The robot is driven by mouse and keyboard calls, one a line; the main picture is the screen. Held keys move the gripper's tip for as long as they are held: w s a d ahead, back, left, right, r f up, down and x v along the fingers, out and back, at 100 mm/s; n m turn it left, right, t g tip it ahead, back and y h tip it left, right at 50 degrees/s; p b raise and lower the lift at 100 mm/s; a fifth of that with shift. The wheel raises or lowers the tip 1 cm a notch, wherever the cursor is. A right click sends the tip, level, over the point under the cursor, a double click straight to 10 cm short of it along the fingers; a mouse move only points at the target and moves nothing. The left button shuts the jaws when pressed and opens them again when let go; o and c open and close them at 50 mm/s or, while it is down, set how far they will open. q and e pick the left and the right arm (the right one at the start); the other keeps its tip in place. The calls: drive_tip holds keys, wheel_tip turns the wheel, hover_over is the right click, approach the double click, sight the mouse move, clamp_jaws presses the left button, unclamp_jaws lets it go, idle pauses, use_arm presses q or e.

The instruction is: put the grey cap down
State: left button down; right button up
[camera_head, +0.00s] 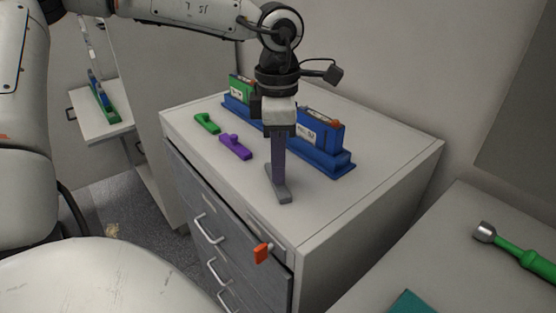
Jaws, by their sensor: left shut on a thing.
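My left gripper (280,184) points straight down over the white cabinet top (320,210). It is shut on the grey cap (281,197), a small elongated grey piece at the fingertips. The cap is at or very near the cabinet top, close to its front edge; I cannot tell if it touches. The fingers hide part of the cap. My right gripper is not in view.
A green cap (207,123) and a purple cap (235,147) lie left of the gripper. Behind, a blue tray (343,163) holds battery-like blocks. An orange piece (262,254) sticks out at the drawer front. A green-handled tool (512,247) lies on the right-hand surface. The cabinet top's right side is clear.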

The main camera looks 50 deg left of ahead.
use_arm(q)
drive_tip(key=shift+f, duration=0.1)
drive_tip(key=c, duration=1.7)
unclamp_jaws()
drive_tip(key=shift+c, duration=0.2)
wheel_tip(320, 180, up, 12)
drive_tip(key=shift+r, duration=0.2)
